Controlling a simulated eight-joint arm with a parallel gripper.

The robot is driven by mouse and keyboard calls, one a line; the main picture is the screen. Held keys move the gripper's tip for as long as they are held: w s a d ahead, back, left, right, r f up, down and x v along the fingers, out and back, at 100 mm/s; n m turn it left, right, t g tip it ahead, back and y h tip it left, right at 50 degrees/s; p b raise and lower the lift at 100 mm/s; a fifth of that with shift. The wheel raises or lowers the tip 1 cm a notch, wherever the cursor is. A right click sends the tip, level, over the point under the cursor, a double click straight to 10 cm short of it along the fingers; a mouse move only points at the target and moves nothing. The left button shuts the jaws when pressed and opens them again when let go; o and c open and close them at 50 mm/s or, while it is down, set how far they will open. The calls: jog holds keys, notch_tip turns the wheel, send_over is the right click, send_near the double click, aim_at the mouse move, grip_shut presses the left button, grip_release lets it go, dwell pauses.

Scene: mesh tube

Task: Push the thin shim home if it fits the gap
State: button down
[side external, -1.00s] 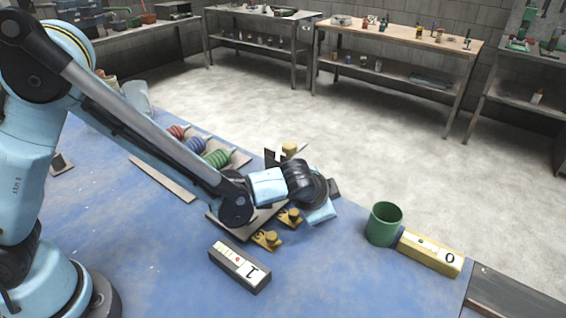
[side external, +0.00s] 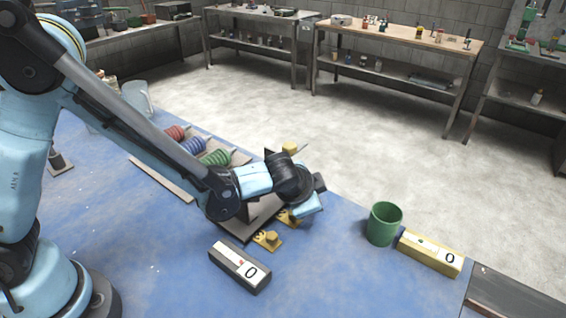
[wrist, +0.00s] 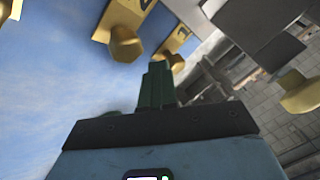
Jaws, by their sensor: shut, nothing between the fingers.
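Two yellow pieces with knobs lie by the dark base plate (side external: 236,224): a near one (side external: 267,240) and a far one (side external: 288,219) partly behind my wrist. In the wrist view they show as a near yellow piece (wrist: 126,42) and a farther one (wrist: 175,52), each with dark marks. Another yellow knob (side external: 290,148) stands by the dark upright part behind my wrist. I cannot tell which piece is the thin shim, and the gap is not clearly visible. My gripper (wrist: 158,72) has its green fingers shut and empty; its tips are hidden in the side view.
A dark box (side external: 240,268) shows 0 in front. A green cup (side external: 384,224) and a yellow box (side external: 430,253) reading 0 stand right. Red, blue and green coils (side external: 193,146) sit behind my arm.

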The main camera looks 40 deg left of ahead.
jog(key=s+d, duration=0.3)
jog(key=shift+d, duration=0.1)
jog(key=a+v, duration=0.1)
jog(key=v, duration=0.9)
jog(key=s+a+r+n, duration=0.2)
jog(key=s+a+n, duration=0.1)
jog(key=a, duration=0.6)
jog(key=s+a+r+n, duration=0.2)
jog(key=s+a+n, duration=0.2)
jog(key=a, duration=0.6)
jog(key=shift+r+n+h, duration=0.2)
jog(key=shift+n+h, duration=0.2)
jog(key=shift+a, duration=0.15)
